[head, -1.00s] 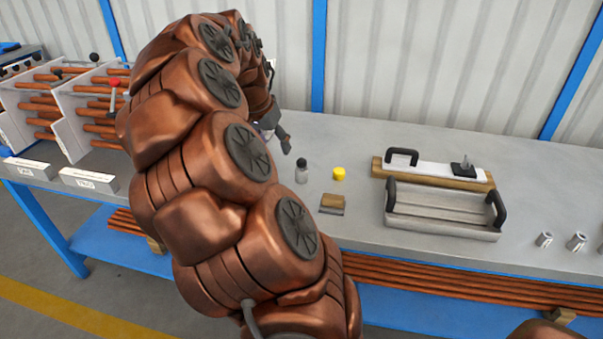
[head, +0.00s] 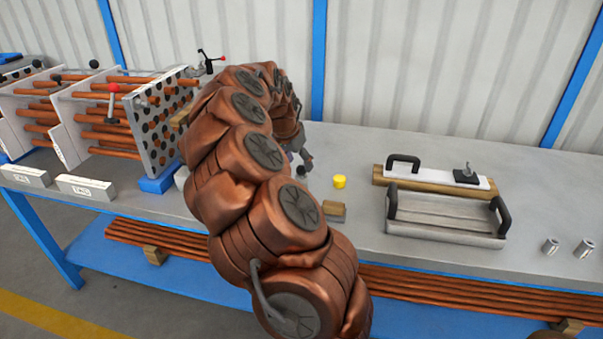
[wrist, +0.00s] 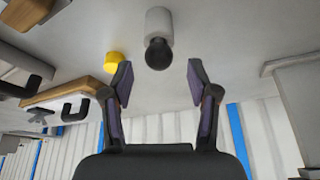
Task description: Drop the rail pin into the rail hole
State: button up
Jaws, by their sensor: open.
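The black-knobbed grey cylinder, which looks like the rail pin (wrist: 159,27), stands on the bench. In the wrist view its black ball knob lies between and just beyond my open fingertips, apart from both. In the head view only the dark knob (head: 301,171) shows beside my arm; the rest is hidden. My gripper (wrist: 159,80) is open and empty, and in the head view my gripper (head: 306,160) is partly hidden behind my arm. A white frame (head: 165,120) with copper tubes stands at left, with black-knobbed and red-knobbed pins. I cannot make out which opening is the rail hole.
A yellow cap (head: 339,181) and a small brown block (head: 334,209) stand close right of the knob. Farther right are a grey tray (head: 440,226) with black handles, a white plate on wood (head: 435,174), and silver sleeves (head: 551,246). Bench between them is clear.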

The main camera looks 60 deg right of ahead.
aim_at(301, 177)
jog(key=shift+x, duration=1.3)
jog(key=shift+s, duration=0.1)
jog(key=shift+c, duration=0.2)
grip_shut()
